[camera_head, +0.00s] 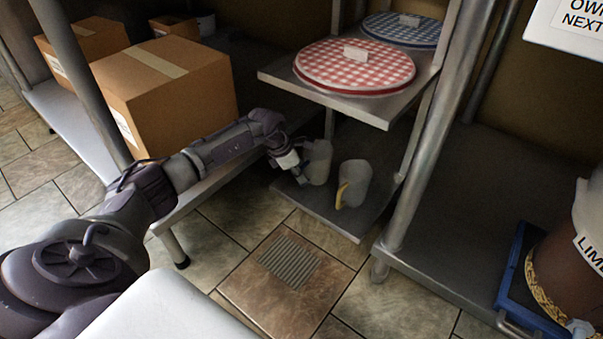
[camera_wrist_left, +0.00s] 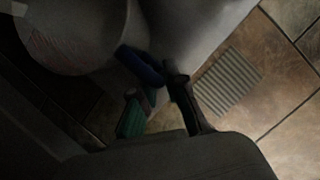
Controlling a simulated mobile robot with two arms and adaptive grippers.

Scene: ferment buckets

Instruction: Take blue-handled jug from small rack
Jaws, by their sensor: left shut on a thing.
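The blue-handled jug (camera_head: 318,161) is a pale grey jug standing on the low shelf of the small rack (camera_head: 335,220). In the left wrist view its body with faint red markings (camera_wrist_left: 75,38) fills the upper left, and its blue handle (camera_wrist_left: 140,65) shows at the fingertips. My left gripper (camera_head: 298,173) is at the jug's near left side, shut on the handle; its fingers also show in the left wrist view (camera_wrist_left: 155,92). The handle is hidden in the head view. A second pale jug with a yellow handle (camera_head: 355,183) stands just right of it. My right gripper is out of view.
Above the jugs, the rack's upper shelf holds a red-checked round lid (camera_head: 355,72) and a blue-checked one (camera_head: 403,30). Cardboard boxes (camera_head: 165,95) stand on the left shelf. A metal post (camera_head: 430,130) rises at right. The tiled floor with a drain grate (camera_head: 289,260) is clear.

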